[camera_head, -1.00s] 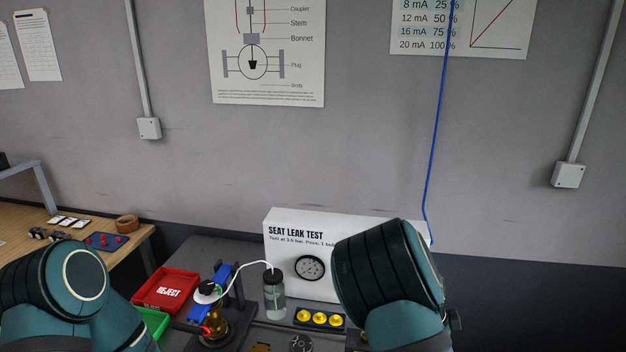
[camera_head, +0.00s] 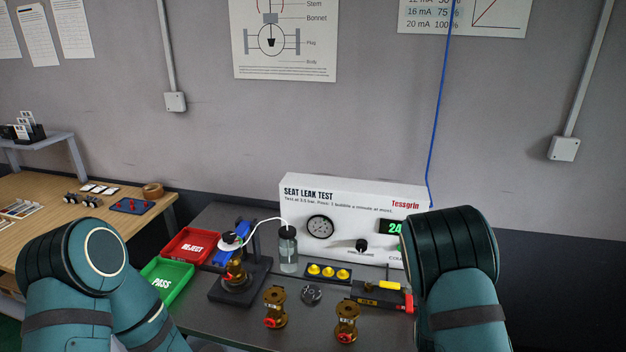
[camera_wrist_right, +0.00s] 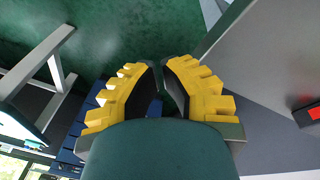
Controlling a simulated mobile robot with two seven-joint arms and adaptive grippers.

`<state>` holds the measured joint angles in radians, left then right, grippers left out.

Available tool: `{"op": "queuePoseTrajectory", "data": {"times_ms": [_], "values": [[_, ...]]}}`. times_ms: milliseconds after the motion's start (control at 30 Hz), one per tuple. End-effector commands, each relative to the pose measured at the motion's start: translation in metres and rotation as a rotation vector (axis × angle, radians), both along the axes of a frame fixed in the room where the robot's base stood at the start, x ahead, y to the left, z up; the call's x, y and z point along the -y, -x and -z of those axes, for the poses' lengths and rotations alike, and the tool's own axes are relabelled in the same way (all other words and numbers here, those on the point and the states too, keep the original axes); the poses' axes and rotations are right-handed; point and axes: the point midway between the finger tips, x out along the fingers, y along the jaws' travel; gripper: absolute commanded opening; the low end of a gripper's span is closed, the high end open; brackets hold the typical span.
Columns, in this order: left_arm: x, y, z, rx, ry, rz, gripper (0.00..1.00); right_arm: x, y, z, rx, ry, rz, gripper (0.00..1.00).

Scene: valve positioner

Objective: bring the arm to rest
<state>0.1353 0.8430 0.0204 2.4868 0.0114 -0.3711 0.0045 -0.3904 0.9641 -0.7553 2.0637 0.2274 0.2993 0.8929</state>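My left arm (camera_head: 75,265) stands folded at the lower left of the head view, and its gripper is out of frame. My right arm (camera_head: 460,270) rises at the lower right of the head view, and it hides part of the tester. In the right wrist view my right gripper (camera_wrist_right: 162,63) has its yellow-padded fingers close together, with nothing seen held between the tips. Green floor lies behind it, so it is apart from the bench objects.
The dark bench (camera_head: 225,315) carries a white seat leak tester (camera_head: 350,205), a red reject tray (camera_head: 190,245), a green pass tray (camera_head: 165,280), a clamped valve (camera_head: 236,270) and two loose brass valves (camera_head: 274,306) (camera_head: 346,320). A wooden table (camera_head: 60,235) stands left.

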Motion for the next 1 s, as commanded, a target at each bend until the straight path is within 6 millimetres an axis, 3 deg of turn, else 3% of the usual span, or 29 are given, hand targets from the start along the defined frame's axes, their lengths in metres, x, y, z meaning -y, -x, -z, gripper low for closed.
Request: {"op": "queuePoseTrajectory", "data": {"times_ms": [100,200,333,500,667,1000], "values": [[0.0,0.002,0.01,-0.004,-0.001,0.002,0.47,-0.031,0.034,0.039,-0.019,-0.114,-0.215,0.0],[0.001,0.003,0.018,-0.007,-0.001,0.003,0.47,-0.066,0.058,0.059,0.009,-0.22,-0.434,0.0],[0.001,0.004,0.026,-0.009,-0.001,0.006,0.47,-0.113,0.079,0.066,0.102,-0.331,-0.704,0.0],[0.002,0.005,0.032,-0.011,-0.002,0.008,0.47,-0.156,0.091,0.056,0.239,-0.402,-0.948,0.0],[0.002,0.005,0.034,-0.012,-0.002,0.008,0.47,-0.172,0.094,0.048,0.304,-0.416,-1.043,0.0],[0.002,0.005,0.034,-0.012,-0.002,0.008,0.47,-0.173,0.094,0.047,0.309,-0.416,-1.053,0.0]]}}
